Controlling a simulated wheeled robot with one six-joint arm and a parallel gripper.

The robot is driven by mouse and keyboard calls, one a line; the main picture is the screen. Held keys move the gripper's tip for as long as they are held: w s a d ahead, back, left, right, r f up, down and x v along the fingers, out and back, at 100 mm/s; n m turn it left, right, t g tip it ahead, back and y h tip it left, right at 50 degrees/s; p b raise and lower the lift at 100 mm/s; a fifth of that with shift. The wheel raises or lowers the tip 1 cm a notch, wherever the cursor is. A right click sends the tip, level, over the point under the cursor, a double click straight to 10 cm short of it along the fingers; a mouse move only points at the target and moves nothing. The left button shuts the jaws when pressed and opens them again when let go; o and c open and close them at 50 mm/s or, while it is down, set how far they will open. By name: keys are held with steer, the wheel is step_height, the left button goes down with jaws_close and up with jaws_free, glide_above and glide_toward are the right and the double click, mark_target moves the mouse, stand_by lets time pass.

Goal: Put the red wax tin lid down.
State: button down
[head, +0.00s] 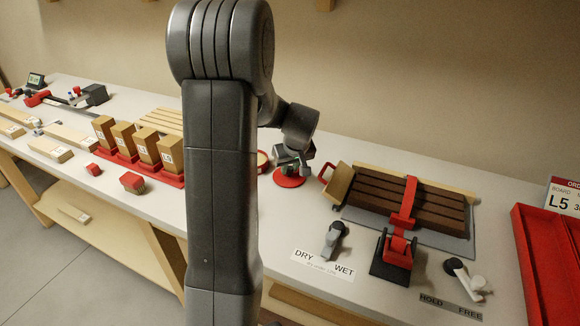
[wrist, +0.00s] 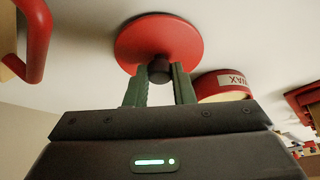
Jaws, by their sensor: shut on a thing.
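The red wax tin lid (head: 290,180) is a round red disc with a dark knob (wrist: 159,70). My gripper (head: 291,166) is shut on this knob, above the disc. In the wrist view the two green fingers of my gripper (wrist: 159,72) pinch the knob, and the lid (wrist: 158,38) lies flat-looking against the pale bench top. I cannot tell whether the lid touches the bench. The red wax tin (wrist: 222,83), marked WAX, stands beside the lid without a cover. In the head view the tin (head: 263,161) is partly hidden behind my arm.
Wooden blocks in a red rack (head: 140,165) are to the left. A DRY/WET lever (head: 334,236) is in front. Bare bench surrounds the lid's front.

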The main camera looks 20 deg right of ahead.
steer(key=shift+f, duration=0.15)
steer(key=c, duration=1.2)
jaws_free()
steer(key=shift+c, duration=0.2)
steer(key=shift+r, duration=0.3)
steer(key=v, duration=1.1)
steer(key=shift+s+r, duration=0.15)
steer(key=shift+r, duration=0.2)
